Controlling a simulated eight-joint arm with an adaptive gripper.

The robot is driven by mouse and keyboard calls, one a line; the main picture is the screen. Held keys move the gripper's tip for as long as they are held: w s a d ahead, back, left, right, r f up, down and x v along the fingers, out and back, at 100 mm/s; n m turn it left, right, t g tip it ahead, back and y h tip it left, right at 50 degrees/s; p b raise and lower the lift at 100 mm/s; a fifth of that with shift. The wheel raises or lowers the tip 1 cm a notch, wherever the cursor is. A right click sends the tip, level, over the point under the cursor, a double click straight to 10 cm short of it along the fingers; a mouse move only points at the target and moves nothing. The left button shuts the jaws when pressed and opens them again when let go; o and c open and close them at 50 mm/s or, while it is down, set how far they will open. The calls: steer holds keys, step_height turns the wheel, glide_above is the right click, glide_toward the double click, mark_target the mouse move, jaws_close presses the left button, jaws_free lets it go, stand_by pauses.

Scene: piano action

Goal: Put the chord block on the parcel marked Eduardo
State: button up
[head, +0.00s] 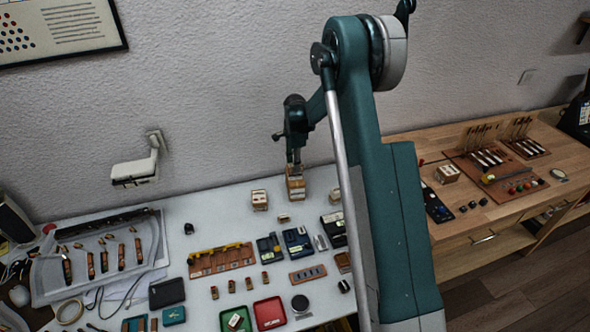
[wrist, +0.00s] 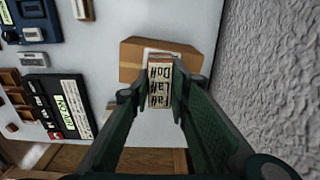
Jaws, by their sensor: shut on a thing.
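My gripper (wrist: 161,92) is shut on the chord block (wrist: 160,84), a small pale wooden block with dark lettering that includes "Do#", "La#" and "Fa#". Behind the block in the wrist view is a brown cardboard parcel (wrist: 131,62) with a pale patch, mostly covered by the block; no name is readable. In the head view my gripper (head: 294,164) points down over this parcel (head: 295,189) at the back of the white table. I cannot tell whether block and parcel touch. Other box-like things are a block (head: 259,199) to the left and one (head: 447,173) on the wooden bench.
The white table (head: 150,222) holds a brown rack (head: 221,260), dark blue devices (head: 297,241), a green tray (head: 236,319) and a red tray (head: 269,313). The wall stands close behind the parcel. My arm hides part of the table's right side.

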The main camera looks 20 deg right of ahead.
steer(key=shift+f, duration=1)
steer(key=shift+f, duration=0.15)
steer(key=o, duration=0.9)
step_height(320, 180, up, 12)
steer(key=shift+r, duration=0.2)
